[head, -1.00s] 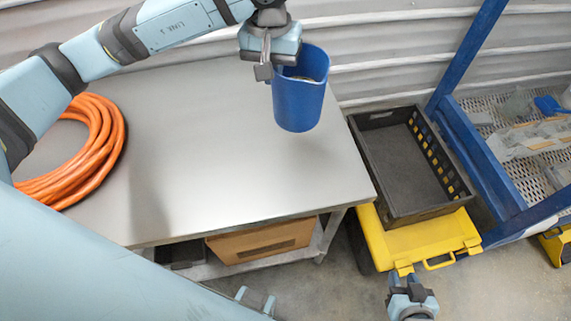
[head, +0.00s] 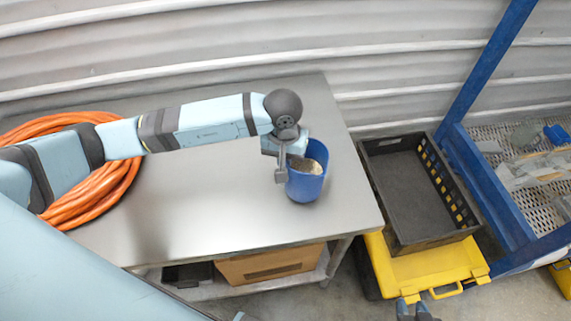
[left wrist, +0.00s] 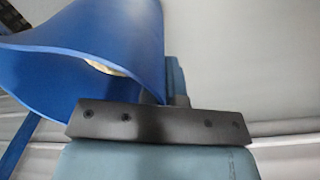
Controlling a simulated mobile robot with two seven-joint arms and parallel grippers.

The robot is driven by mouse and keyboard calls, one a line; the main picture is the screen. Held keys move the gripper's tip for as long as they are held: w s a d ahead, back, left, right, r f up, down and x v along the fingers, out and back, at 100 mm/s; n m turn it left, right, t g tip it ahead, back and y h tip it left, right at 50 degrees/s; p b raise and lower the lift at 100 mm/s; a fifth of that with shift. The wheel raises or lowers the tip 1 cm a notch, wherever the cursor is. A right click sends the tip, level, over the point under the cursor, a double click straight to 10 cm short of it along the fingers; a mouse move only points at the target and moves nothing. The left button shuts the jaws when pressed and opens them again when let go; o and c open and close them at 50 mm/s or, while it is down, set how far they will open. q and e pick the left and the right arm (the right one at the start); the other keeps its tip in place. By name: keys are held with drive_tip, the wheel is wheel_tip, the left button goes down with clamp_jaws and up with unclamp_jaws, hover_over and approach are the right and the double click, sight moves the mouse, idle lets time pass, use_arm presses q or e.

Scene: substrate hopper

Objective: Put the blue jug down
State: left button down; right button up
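The blue jug (head: 310,184) is upright at the right part of the grey table (head: 200,205), with tan grainy material inside. Its base is at or very near the tabletop; I cannot tell whether it touches. My left gripper (head: 283,166) is at the jug's left side and shut on it, probably at the handle, which is hidden. In the left wrist view the jug (left wrist: 95,45) fills the upper left, close against the dark finger bar (left wrist: 160,123). My right gripper (head: 413,308) shows only its tips at the bottom edge, spread apart and empty.
An orange hose coil (head: 105,190) lies on the table's left. A black crate (head: 398,238) sits on a yellow case (head: 440,270) to the right, beside a blue-framed rack (head: 490,190). A cardboard box (head: 268,264) is on the lower shelf. The table's front middle is clear.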

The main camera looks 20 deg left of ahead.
sight(300, 166)
use_arm(q)
drive_tip(key=shift+f, duration=1.5)
drive_tip(key=shift+f, duration=0.1)
drive_tip(key=shift+f, duration=0.1)
drive_tip(key=c, duration=1.3)
unclamp_jaws()
drive_tip(key=shift+c, duration=0.2)
